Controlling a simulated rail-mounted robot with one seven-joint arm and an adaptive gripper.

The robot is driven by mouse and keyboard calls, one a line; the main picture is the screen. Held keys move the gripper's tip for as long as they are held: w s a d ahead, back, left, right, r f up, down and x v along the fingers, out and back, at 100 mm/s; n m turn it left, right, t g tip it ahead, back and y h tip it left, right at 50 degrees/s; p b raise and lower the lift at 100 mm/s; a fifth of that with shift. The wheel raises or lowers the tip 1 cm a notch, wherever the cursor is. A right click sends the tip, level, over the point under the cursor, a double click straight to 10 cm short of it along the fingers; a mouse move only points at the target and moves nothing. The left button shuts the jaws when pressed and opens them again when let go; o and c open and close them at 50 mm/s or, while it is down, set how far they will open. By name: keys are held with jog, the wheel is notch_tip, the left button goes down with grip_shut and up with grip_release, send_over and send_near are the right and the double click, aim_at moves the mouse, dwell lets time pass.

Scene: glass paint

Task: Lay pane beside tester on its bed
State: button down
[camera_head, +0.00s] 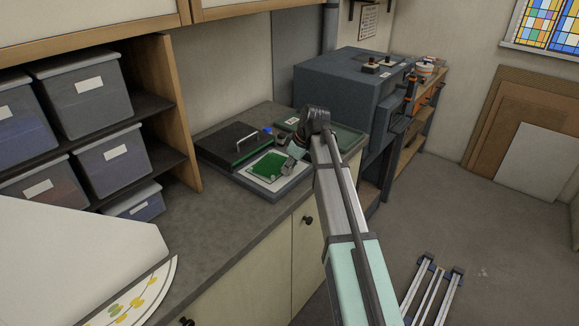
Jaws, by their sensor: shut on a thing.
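A green pane (267,165) shows over the white bed (262,184) of a low grey unit on the counter. It looks tilted in line with the bed, and I cannot tell whether it touches the bed or hangs just above it. My gripper (286,163) is at the pane's right edge and shut on it; the fingertips are small and partly hidden by my wrist. I cannot make out a separate tester piece; it may be hidden or too small. A black lid-like slab (234,143) with a pale handle lies directly behind the bed.
A shallow green tray (346,137) lies right of my wrist, with a small blue item (267,130) behind the bed. A large dark cabinet (350,85) stands at the back right. Shelved bins (85,95) are on the left.

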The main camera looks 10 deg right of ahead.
jog(key=c, duration=0.8)
grip_release()
jog(key=shift+c, duration=0.2)
